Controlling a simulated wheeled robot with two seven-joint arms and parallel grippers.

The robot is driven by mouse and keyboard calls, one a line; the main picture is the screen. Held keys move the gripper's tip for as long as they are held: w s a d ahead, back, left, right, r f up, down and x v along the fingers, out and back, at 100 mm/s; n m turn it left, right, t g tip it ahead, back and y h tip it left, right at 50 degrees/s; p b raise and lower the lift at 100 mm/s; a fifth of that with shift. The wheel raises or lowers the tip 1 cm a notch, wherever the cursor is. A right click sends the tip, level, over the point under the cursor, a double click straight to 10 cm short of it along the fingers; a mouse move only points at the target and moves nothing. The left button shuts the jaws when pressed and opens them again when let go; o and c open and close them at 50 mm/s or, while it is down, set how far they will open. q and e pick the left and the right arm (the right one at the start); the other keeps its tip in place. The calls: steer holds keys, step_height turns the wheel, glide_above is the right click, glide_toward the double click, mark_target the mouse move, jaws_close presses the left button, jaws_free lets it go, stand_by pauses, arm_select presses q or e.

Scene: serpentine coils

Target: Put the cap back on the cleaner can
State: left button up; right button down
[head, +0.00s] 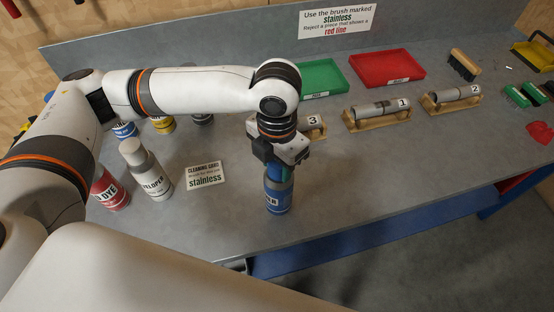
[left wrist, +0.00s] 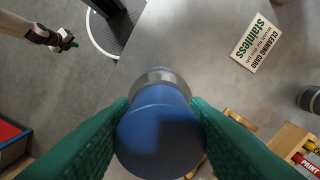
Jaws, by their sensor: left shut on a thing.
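The cleaner can (head: 277,198) stands upright near the front edge of the bench, blue with a pale label band, partly hidden by my gripper. My left gripper (head: 280,168) points down directly over it, its green-padded fingers shut on the blue cap (left wrist: 160,135). In the left wrist view the cap fills the space between the pads, with a grey metal rim (left wrist: 160,76) just beyond it. The cap looks in line with the can, but I cannot tell whether it is fully seated. My right gripper (left wrist: 68,42) shows small and far off in the left wrist view, its jaws unclear.
A developer can (head: 146,172) and red dye can (head: 110,190) stand left. A cleaning card (head: 205,175) lies between these and the cleaner. Numbered metal pieces in wooden cradles (head: 377,116), a green tray (head: 321,78) and a red tray (head: 386,69) are behind. Bench right of the can is clear.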

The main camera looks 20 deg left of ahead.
arm_select(q)
steer(key=shift+p, duration=0.35)
steer(key=shift+f, duration=0.1)
stand_by(0.5)
steer(key=o, duration=1.5)
step_height(320, 180, up, 8)
steer(key=p, duration=0.8)
steer(key=shift+f, duration=0.15)
steer(key=shift+f, duration=0.1)
steer(key=shift+c, duration=0.3)
jaws_close()
